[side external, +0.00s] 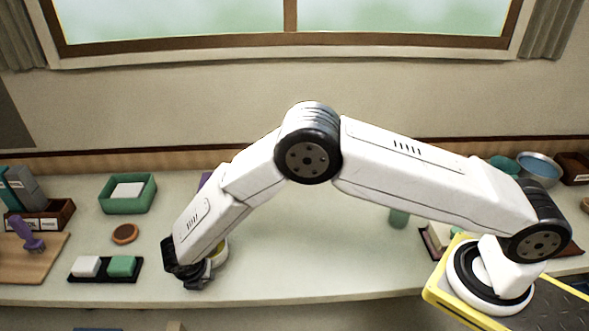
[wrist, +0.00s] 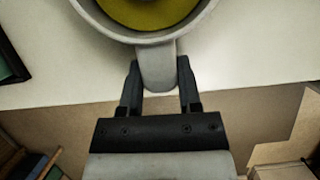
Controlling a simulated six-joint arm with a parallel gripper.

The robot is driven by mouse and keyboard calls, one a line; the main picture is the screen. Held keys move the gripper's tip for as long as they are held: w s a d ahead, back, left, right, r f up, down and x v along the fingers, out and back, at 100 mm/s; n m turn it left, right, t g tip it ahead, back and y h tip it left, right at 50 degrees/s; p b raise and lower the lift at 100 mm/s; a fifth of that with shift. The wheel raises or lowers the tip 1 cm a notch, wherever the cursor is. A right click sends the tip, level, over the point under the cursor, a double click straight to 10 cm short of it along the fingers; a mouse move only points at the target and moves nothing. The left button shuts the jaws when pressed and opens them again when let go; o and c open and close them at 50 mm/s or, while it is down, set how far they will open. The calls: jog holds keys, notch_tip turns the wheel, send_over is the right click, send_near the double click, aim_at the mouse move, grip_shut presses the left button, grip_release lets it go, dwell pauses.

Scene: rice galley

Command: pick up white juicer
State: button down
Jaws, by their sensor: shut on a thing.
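The white juicer (wrist: 158,38) is at the top of the wrist view, a round white body with a yellow-green inside and a short handle pointing toward me. Its far part is cut off by the frame. My gripper (wrist: 159,80) is shut on that handle, one dark finger on each side. In the side view my gripper (side external: 193,282) is low at the counter's front edge. There the juicer (side external: 219,254) shows only partly behind my wrist, so I cannot tell whether it touches the counter.
A black tray (side external: 104,280) with a white and a green block lies left of my gripper. The counter (side external: 300,260) right of the juicer is largely clear.

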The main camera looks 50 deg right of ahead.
jog(key=shift+r, duration=0.65)
jog(key=shift+r, duration=0.4)
jog(key=shift+r, duration=0.5)
jog(key=c, duration=1)
grip_release()
grip_shut()
